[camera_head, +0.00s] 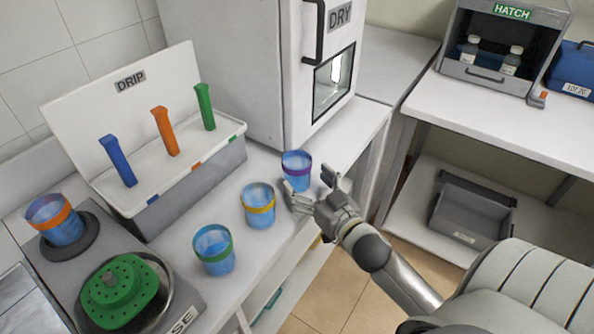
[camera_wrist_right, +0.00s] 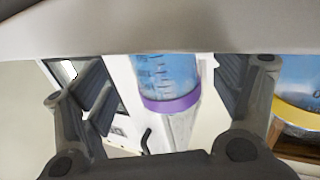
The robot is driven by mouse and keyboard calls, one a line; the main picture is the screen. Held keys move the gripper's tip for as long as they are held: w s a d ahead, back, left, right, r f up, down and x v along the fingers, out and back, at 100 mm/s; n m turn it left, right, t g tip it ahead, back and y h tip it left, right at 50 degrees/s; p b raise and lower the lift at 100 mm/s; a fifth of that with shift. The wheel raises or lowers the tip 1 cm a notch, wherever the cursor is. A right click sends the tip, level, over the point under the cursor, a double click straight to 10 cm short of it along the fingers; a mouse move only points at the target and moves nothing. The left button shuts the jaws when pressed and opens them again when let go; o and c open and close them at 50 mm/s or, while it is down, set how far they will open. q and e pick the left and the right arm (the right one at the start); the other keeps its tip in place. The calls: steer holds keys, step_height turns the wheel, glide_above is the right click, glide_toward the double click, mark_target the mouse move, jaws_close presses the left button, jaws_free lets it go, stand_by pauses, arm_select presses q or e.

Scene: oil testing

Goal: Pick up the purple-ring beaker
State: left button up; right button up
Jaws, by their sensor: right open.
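The purple-ring beaker (camera_head: 297,170) is a clear blue cup with a purple band at its rim. It stands upright on the white counter in front of the DRY cabinet. My right gripper (camera_head: 312,189) is open just right of and in front of the beaker in the head view. In the right wrist view the beaker (camera_wrist_right: 168,80) appears upside down between the two spread fingers of the right gripper (camera_wrist_right: 160,115). I cannot tell whether a finger touches it. My left gripper is not in view.
A yellow-ring beaker (camera_head: 258,204) stands close by on the left, and a green-ring beaker (camera_head: 214,248) beyond it. An orange-ring beaker (camera_head: 56,219) sits at far left. The DRIP rack (camera_head: 190,178) and DRY cabinet (camera_head: 268,70) stand behind. The counter's edge is close on the right.

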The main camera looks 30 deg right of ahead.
mark_target(304, 181)
steer(key=shift+w+a+p, duration=0.2)
steer(key=shift+w+p, duration=0.1)
steer(key=shift+w, duration=1.65)
steer(key=shift+s+r, duration=0.1)
steer(key=c, duration=1.2)
